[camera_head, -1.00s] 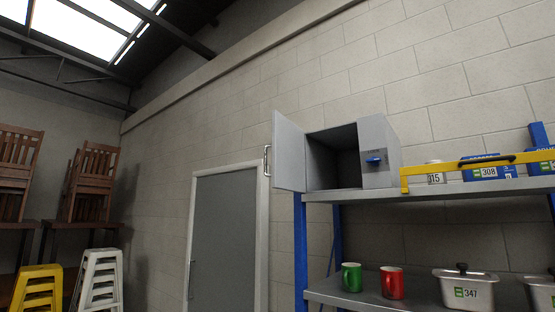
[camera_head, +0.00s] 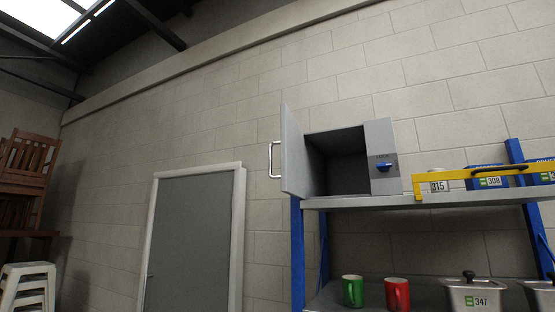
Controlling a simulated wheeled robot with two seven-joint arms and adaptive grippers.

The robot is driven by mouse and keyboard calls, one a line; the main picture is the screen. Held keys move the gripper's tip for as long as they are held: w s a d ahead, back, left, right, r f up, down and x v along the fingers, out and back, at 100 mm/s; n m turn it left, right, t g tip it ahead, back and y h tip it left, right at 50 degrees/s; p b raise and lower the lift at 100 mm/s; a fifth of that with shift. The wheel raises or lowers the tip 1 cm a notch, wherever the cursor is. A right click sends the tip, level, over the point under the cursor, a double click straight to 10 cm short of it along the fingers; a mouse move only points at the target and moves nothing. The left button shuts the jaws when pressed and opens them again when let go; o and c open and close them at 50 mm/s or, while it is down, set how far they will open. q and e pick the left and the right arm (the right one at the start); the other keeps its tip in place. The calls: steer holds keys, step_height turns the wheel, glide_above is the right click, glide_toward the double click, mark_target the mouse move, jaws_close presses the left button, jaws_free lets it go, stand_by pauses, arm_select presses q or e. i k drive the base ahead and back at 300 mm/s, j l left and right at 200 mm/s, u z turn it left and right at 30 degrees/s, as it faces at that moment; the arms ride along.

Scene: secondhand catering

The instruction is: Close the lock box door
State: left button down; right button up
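The grey lock box (camera_head: 382,140) stands on the upper shelf at the right of the view. Its door (camera_head: 294,155) is hinged at the left side and swung wide open, showing the dark empty-looking inside (camera_head: 338,160). A metal bar handle (camera_head: 275,160) sticks out from the door's left face. A blue knob or latch (camera_head: 384,167) sits on the front panel right of the opening. Neither of my grippers shows in the head view.
The grey shelf (camera_head: 350,203) has blue posts and a yellow bar (camera_head: 455,174) at its right. Blue boxes (camera_head: 487,178) stand behind the bar. A green mug (camera_head: 353,290), a red mug (camera_head: 397,293) and a lidded steel container (camera_head: 474,295) are on the lower shelf. A grey door (camera_head: 190,240) is left.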

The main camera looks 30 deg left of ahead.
mark_target(293, 177)
steer(key=j, duration=0.5)
steer(key=k+j+z, duration=0.1)
steer(key=j, duration=0.4)
steer(key=k+j, duration=0.1)
steer(key=j, duration=0.45)
steer(key=j+z, duration=0.1)
steer(key=j, duration=0.4)
steer(key=k+j, duration=0.15)
steer(key=j, duration=0.35)
